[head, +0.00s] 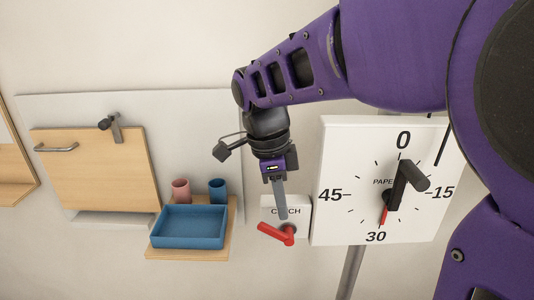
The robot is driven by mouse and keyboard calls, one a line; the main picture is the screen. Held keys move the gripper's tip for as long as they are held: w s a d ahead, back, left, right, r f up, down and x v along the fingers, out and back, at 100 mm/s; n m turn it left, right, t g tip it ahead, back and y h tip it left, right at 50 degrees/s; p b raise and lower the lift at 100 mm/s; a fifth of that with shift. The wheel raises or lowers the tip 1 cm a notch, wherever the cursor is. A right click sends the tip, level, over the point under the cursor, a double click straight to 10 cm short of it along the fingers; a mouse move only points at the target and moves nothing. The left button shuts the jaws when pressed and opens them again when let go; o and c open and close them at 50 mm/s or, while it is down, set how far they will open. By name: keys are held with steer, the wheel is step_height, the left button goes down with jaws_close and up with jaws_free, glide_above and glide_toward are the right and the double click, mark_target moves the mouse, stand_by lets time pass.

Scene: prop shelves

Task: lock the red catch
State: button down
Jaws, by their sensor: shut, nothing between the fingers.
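The red catch (275,233) is a small red lever on a white plate (300,220), whose black lettering is partly covered by my gripper. Its arm points left and slightly up from a rounded pivot at its right end. My gripper (283,214) points down in front of the plate, just above the red catch. Its fingers are shut with nothing between them. I cannot tell whether the fingertips touch the catch.
A white dial (340,150) with a dark knob (414,177) stands close on the right. On the left are a wooden panel (85,175) with a handle (56,148), and a shelf (190,254) holding a blue tray (190,244), a pink cup (181,190) and a blue cup (217,190).

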mark_target(259, 224)
steer(key=shift+a+f, duration=0.85)
steer(key=shift+f, duration=0.25)
steer(key=shift+a+f+h, duration=0.25)
steer(key=shift+a+h, duration=0.2)
steer(key=shift+h, duration=0.25)
steer(key=shift+a+f+h+b, duration=0.25)
steer(key=shift+a+h+b, duration=0.1)
steer(key=shift+h, duration=0.05)
steer(key=shift+w+a+f+h+b, duration=0.1)
steer(key=shift+a+f+h+b, duration=0.55)
steer(key=shift+h, duration=1.15)
steer(key=f+b, duration=0.1)
steer(key=a+f+b, duration=0.1)
steer(key=f+b, duration=0.1)
steer(key=shift+a+f+b, duration=0.35)
steer(key=shift+f+b, duration=0.05)
steer(key=shift+d, duration=0.2)
steer(key=shift+d+r, duration=0.35)
steer(key=shift+d, duration=0.25)
